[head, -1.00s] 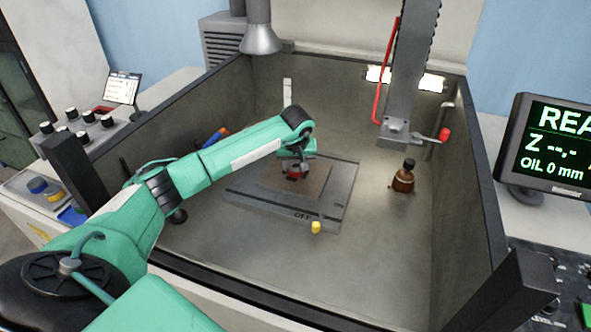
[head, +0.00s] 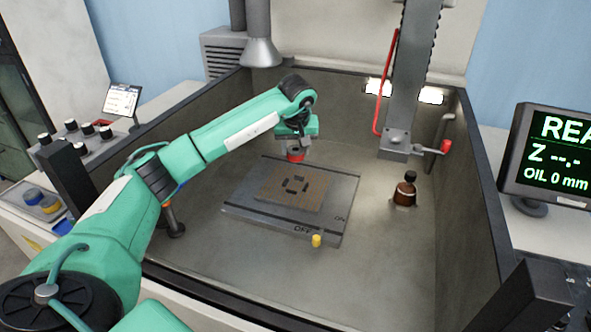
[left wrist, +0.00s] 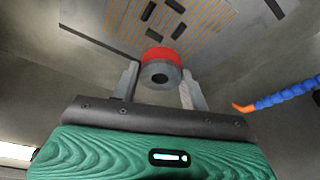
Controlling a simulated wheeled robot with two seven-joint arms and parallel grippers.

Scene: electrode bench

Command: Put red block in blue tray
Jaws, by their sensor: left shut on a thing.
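The red block (head: 296,156) is a short round piece with a red band and a grey end with a dark hole. It also shows in the left wrist view (left wrist: 161,55). My left gripper (head: 295,146) is shut on it and holds it above the slotted plate, toward the plate's back edge. In the left wrist view the two fingers (left wrist: 160,84) stand on either side of it. A blue patch (head: 64,228) at the left ledge may be the blue tray; my arm and a dark post hide much around it. My right gripper is not in view.
The copper-toned plate (head: 270,200) with dark slots lies on a grey base (head: 325,222) with a yellow knob (head: 316,240). A brown bottle (head: 405,190) stands right. A blue hose (left wrist: 272,101) is near the gripper. Tank walls surround the area; a grey tray (head: 25,195) holds blue and yellow pieces.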

